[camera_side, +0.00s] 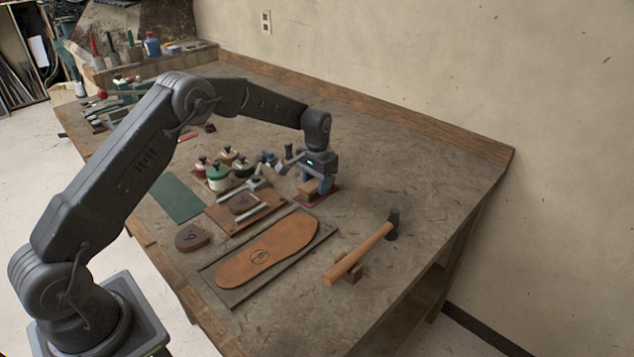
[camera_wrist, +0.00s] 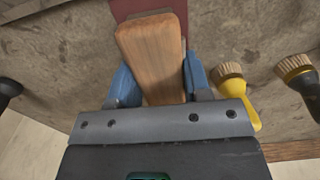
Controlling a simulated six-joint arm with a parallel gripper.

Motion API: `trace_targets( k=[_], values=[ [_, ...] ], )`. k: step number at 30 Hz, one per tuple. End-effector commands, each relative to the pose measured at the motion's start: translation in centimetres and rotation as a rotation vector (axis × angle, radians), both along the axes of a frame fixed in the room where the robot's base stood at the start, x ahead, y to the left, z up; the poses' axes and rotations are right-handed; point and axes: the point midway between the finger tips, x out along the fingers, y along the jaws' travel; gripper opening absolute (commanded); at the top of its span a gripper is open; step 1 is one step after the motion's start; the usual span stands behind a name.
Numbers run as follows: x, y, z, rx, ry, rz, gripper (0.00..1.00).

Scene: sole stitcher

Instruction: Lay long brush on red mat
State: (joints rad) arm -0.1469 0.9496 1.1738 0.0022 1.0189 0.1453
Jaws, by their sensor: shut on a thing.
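The long brush, seen as a pale wooden block (camera_wrist: 152,50), is between the blue fingers of my gripper (camera_wrist: 155,85) in the wrist view. The fingers are shut on its two sides. In the side view my gripper (camera_side: 317,186) points down at the back of the bench, with the brush's wooden back (camera_side: 311,187) low between the fingers. The red mat (camera_side: 331,199) lies right beneath it; a dark red part of the mat (camera_wrist: 140,8) shows beyond the brush in the wrist view. The bristles are hidden, and I cannot tell whether the brush touches the mat.
A hammer (camera_side: 361,253) rests on a small block at right. A leather sole (camera_side: 267,250) lies on a dark board in front. Pots (camera_side: 217,177) and a green mat (camera_side: 178,198) are at left.

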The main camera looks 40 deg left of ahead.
Motion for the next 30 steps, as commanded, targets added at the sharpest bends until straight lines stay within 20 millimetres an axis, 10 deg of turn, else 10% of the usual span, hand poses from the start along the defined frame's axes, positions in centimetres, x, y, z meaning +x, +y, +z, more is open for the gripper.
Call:
trace_targets(
  k=[9, 10, 17, 30],
  values=[
    [0.0, 0.0, -0.2, 0.0, -0.001, 0.0, 0.2],
    [0.0, 0.0, -0.2, 0.0, -0.002, 0.0, 0.46],
    [0.0, 0.0, -0.2, 0.0, -0.001, 0.0, 0.68],
    [0.1, 0.0, 1.5, 0.001, -0.006, 0.0, 0.7]
  ],
)
